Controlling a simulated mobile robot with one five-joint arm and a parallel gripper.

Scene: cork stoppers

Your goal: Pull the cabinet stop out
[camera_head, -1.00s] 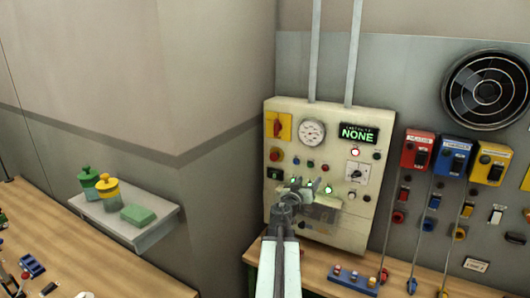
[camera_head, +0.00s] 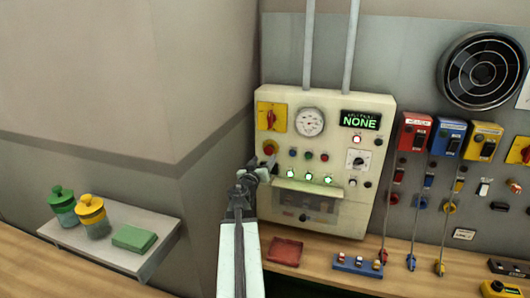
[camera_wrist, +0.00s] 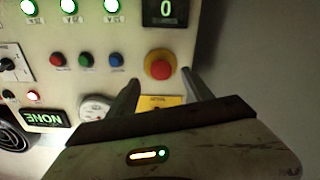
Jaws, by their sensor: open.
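The cabinet stop is a red mushroom button with a yellow-orange collar (camera_head: 270,147) at the left of the cream cabinet (camera_head: 375,205), below a yellow plate with a red rotary switch (camera_head: 271,117). In the wrist view, the picture is turned over and the stop (camera_wrist: 160,66) shows right of centre. My gripper (camera_head: 262,167) is just below the stop in the head view. In the wrist view its two fingers (camera_wrist: 161,78) are apart, one on either side of the stop's line, with nothing between them. I cannot tell how far the tips are from the button.
Small red, blue and green buttons (camera_wrist: 88,60) sit beside the stop, with lit green buttons (camera_head: 305,176) below them. A gauge (camera_head: 309,122) is above. A red tray (camera_head: 285,251) lies on the bench. A shelf (camera_head: 150,262) with jars is at the left.

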